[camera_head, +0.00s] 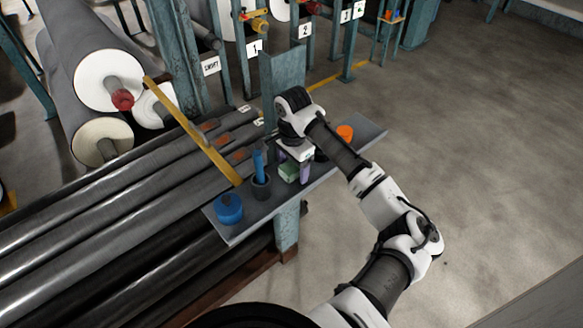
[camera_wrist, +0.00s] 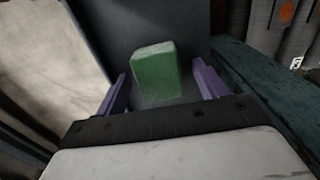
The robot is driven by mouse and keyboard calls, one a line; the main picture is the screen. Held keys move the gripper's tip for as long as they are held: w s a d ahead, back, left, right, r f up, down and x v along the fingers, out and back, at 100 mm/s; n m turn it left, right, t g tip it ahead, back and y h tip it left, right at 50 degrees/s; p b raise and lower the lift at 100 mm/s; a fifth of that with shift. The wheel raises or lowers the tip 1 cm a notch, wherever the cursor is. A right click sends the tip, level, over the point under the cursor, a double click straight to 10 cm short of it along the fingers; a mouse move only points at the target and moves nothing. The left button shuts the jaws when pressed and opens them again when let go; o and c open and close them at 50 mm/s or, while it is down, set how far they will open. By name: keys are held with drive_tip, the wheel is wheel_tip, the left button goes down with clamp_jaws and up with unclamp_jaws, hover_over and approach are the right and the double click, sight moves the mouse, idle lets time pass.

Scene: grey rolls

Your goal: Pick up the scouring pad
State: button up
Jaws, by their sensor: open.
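The scouring pad (camera_wrist: 155,72) is a green block with a paler top edge. In the wrist view it stands on a dark grey shelf, between and beyond the two purple fingers of my gripper (camera_wrist: 160,88). The fingers are spread apart, with a visible gap on each side of the pad. In the head view the pad (camera_head: 288,171) shows as a small green patch beside my gripper (camera_head: 297,172), partly hidden by my wrist.
The narrow grey shelf (camera_head: 222,229) also holds a blue container (camera_head: 229,208), a dark cup (camera_head: 261,187) with a blue item in it, and an orange object (camera_head: 345,132). A teal post (camera_head: 281,78) rises behind. Long grey rolls (camera_head: 110,205) lie left.

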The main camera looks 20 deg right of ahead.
drive_tip(key=c, duration=1.1)
drive_tip(key=shift+o, duration=0.2)
drive_tip(key=shift+r, duration=0.1)
wheel_tip(320, 180, up, 28)
drive_tip(key=b, duration=0.2)
